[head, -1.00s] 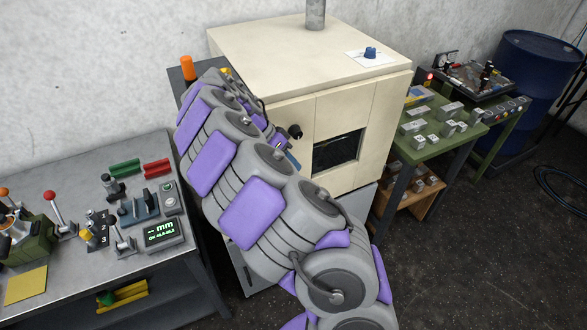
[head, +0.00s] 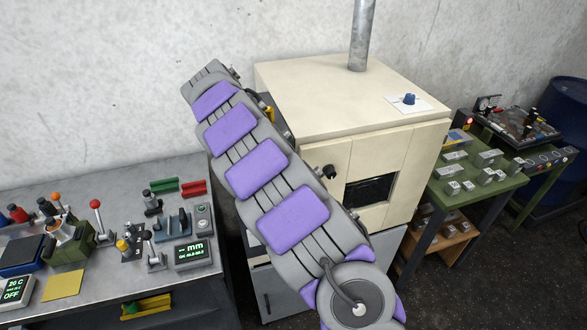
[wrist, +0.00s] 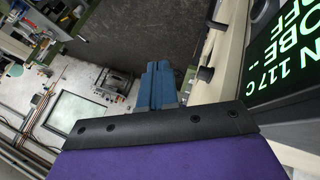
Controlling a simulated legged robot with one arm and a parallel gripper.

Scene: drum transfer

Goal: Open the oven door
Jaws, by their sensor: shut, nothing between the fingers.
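The cream oven (head: 340,85) stands against the wall. Its front door (head: 400,147) looks closed, with a dark window (head: 370,190) and a black knob-like handle (head: 329,171) at the left. My arm stretches up and left past the oven's left side and covers part of its front. In the head view my gripper is hidden behind the arm. In the wrist view my gripper (wrist: 158,70) has blue fingers, together and empty. A black knob (wrist: 205,74) on the cream oven front is to the right of the fingers, apart from them.
A grey bench (head: 110,280) with levers and a small display stands at the left. A green table (head: 480,200) with metal blocks is at the right. A metal pipe (head: 362,35) rises from the oven top. A lit display (wrist: 290,60) is close at the right in the wrist view.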

